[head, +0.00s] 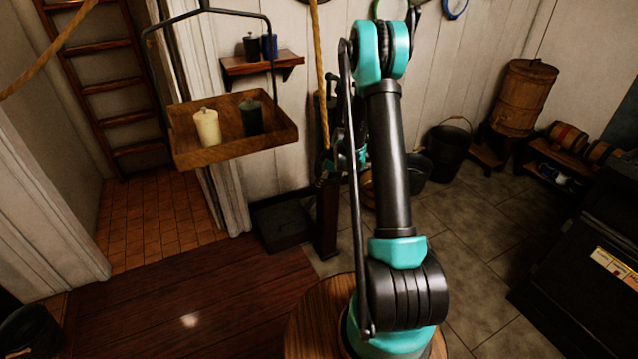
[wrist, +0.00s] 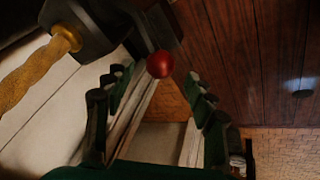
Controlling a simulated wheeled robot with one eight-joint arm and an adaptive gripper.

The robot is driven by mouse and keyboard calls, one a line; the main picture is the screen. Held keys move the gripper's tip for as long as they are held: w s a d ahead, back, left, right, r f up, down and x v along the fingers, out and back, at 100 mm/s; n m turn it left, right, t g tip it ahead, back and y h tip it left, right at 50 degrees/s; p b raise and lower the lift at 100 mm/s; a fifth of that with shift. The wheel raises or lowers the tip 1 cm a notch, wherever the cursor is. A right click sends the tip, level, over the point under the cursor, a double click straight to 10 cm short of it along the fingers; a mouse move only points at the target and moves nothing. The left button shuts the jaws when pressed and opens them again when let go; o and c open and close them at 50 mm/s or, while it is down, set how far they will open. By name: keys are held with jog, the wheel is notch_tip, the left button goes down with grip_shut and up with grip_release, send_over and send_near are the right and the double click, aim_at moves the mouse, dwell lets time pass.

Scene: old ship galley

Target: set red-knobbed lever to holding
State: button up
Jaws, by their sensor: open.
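The red knob (wrist: 160,64) shows in the wrist view, above the picture's middle, close to the tips of my gripper. It sits at a dark metal body (wrist: 100,25); the rest of the lever is hard to make out. My gripper (wrist: 161,82) is open, with one finger to the left of the knob and one to the right in the picture. I cannot tell whether either finger touches it. In the head view my arm hides the knob and most of my gripper; a dark post (head: 327,218) stands just left of my arm. No position marking for holding is readable.
A rope (head: 321,75) hangs beside my arm; a rope also shows at the left of the wrist view (wrist: 28,77). A hanging wooden tray (head: 240,143) holds two canisters at the left. A dark bucket (head: 449,150) stands at the right. Floor tiles (head: 480,235) are clear there.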

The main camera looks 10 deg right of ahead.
jog(key=shift+x, duration=2.45)
grip_shut()
